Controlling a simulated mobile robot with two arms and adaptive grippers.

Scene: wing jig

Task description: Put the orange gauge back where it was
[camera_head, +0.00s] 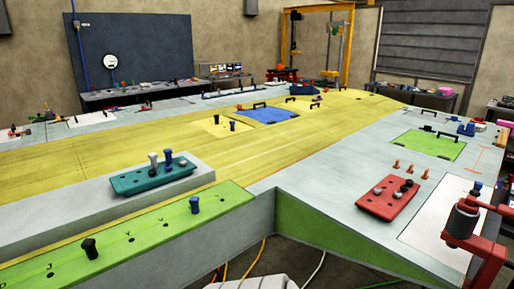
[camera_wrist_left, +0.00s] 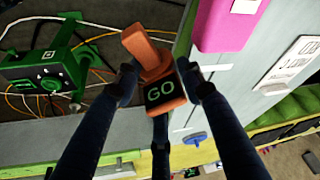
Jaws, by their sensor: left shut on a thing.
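The orange gauge (camera_wrist_left: 150,52) shows in the left wrist view, with a dark plate marked "GO" on its near end. My left gripper (camera_wrist_left: 158,80) has dark blue fingers closed on both sides of the gauge near that end. The gauge's far end sticks out between the fingertips, tilted up to the left. Beneath it are loose cables and the edge of a grey surface. In the head view I see neither the gauge nor either gripper.
In the left wrist view, a green device (camera_wrist_left: 45,75) with cables is at left and a pink box (camera_wrist_left: 222,25) at top. In the head view, a teal block (camera_head: 153,179), a red block (camera_head: 387,199) and a red clamp (camera_head: 465,222) stand around the yellow wing panel (camera_head: 290,145).

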